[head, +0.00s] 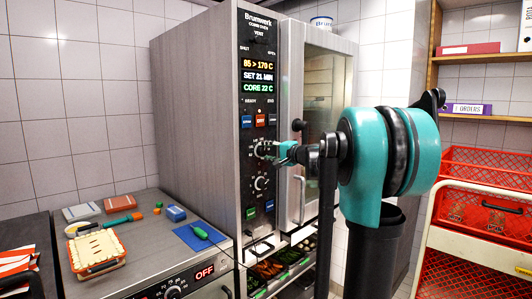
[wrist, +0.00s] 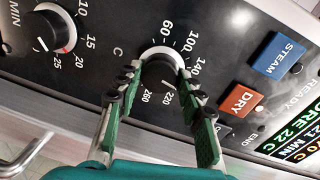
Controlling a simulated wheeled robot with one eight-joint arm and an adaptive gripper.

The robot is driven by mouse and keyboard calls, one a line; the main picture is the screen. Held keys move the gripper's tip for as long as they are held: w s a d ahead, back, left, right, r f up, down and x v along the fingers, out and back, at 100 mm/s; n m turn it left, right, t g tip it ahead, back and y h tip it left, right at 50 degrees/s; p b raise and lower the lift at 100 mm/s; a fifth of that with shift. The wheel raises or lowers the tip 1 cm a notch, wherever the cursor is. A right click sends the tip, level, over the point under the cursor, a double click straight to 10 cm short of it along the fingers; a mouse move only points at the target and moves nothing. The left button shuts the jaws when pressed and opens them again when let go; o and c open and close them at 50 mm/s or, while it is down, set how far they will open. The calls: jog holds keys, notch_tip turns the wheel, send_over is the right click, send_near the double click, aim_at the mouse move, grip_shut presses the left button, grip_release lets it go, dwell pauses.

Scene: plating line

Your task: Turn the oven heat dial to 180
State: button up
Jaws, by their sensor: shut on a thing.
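The oven heat dial (wrist: 163,60) is a round knob with a pale rim, inside a scale marked C with numbers such as 60, 100, 140, 220 and 260. In the head view the dial (head: 260,149) is the upper one on the oven's (head: 225,130) dark panel, partly hidden by my gripper. My gripper (wrist: 160,78) is shut on it, with green fingers on either side of the knob. My gripper (head: 284,152) reaches it from the right in the head view. The oven display (head: 258,75) reads 85 > 170 C.
A MIN dial (wrist: 55,32) sits beside the heat dial, below it in the head view. A blue STEAM button (wrist: 277,53) and a red DRY button (wrist: 241,99) are close by. The oven door handle (head: 298,200) stands right of the panel. A cluttered counter (head: 150,245) is at left.

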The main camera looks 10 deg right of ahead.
jog(key=shift+m, duration=0.5)
jog(key=o, duration=1.2)
jog(key=shift+c, duration=0.2)
jog(key=shift+d, duration=0.1)
jog(key=f+v, duration=0.1)
jog(key=v, duration=1)
jog(key=shift+s+d+r, duration=0.25)
jog(key=shift+s+r, duration=0.15)
jog(key=shift+r, duration=0.05)
